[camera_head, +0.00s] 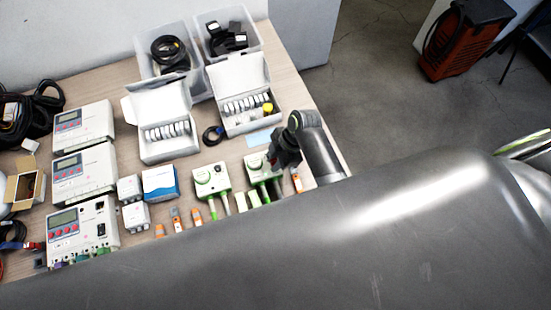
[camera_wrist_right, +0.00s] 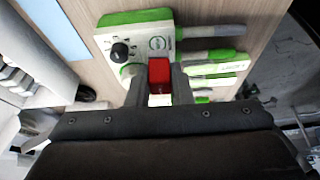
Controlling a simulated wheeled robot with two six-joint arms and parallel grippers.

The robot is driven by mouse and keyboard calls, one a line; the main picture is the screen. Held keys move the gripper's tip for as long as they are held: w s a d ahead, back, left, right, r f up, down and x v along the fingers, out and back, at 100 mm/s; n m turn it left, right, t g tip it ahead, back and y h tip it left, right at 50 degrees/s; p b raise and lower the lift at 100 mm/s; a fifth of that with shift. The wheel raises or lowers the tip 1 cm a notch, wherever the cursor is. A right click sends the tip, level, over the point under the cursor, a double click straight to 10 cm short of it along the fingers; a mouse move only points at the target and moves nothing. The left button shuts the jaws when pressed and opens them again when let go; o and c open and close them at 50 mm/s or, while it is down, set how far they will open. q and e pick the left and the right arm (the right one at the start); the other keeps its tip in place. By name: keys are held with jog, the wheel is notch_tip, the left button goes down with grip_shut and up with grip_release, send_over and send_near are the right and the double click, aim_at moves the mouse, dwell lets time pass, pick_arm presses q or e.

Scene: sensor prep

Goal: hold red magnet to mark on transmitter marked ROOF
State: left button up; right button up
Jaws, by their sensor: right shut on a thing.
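The red magnet (camera_wrist_right: 159,71) is between the two fingers of my right gripper (camera_wrist_right: 158,85) in the right wrist view. The gripper is shut on it. In the head view my right gripper (camera_head: 278,160) is over the right-hand transmitter (camera_head: 257,168). Another transmitter (camera_head: 210,178) lies to its left. No ROOF label is readable. My left gripper is not in view.
Open white boxes (camera_head: 163,128) and clear bins (camera_head: 232,36) stand at the back of the table. White control units (camera_head: 82,172) and a blue box (camera_head: 159,183) are to the left. Orange-tipped items lie in front. My large grey arm hides the table's front.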

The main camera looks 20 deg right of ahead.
jog(key=shift+f, duration=0.9)
dwell(0.9)
dwell(2.5)
notch_tip(320, 180, up, 5)
jog(key=p, duration=0.5)
jog(key=shift+r, duration=1)
